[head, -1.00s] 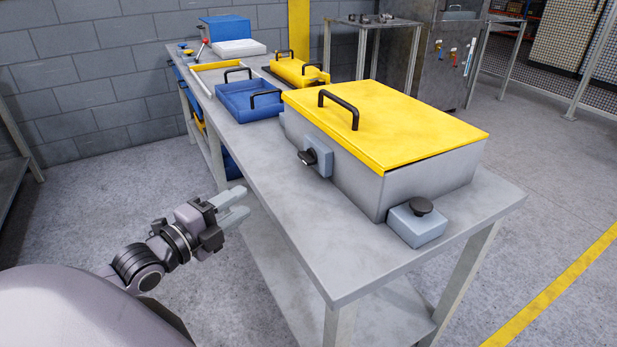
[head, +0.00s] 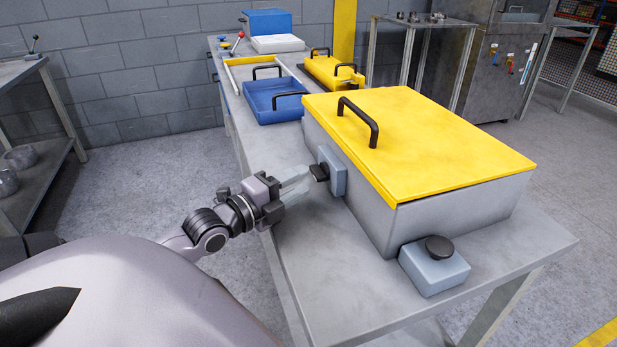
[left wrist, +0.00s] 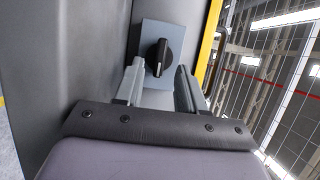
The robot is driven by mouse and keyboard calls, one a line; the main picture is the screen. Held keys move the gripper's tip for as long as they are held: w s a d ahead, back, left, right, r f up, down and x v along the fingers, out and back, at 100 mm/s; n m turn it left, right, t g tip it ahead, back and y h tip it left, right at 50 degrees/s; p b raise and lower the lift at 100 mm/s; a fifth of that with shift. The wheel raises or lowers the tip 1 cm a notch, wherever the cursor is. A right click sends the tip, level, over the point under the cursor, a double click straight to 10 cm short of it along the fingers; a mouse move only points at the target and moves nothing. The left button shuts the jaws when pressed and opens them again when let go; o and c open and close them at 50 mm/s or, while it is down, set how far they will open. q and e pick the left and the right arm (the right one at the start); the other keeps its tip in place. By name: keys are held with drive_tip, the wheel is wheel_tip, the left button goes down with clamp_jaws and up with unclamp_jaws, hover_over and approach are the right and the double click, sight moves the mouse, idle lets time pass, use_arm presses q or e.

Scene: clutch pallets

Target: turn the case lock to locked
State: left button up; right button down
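The case (head: 370,190) is a grey box with a yellow lid (head: 430,145), lying closed on the workbench. Its lock is a black knob (head: 319,173) on a blue-grey plate (head: 334,172) on the case's side. In the left wrist view the black knob (left wrist: 158,57) shows between and beyond the fingertips, its white-marked grip close to upright in the picture. My left gripper (head: 300,183) is open and empty, pointing at the knob with a small gap; it also shows in the left wrist view (left wrist: 157,75). My right gripper is not in view.
A grey-blue box with a black button (head: 439,247) stands at the case's near end. Bare bench top lies in front of the lock.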

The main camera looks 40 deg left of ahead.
sight(313, 175)
use_arm(q)
drive_tip(key=shift+w+d, duration=0.15)
drive_tip(key=shift+w, duration=1.45)
clamp_jaws()
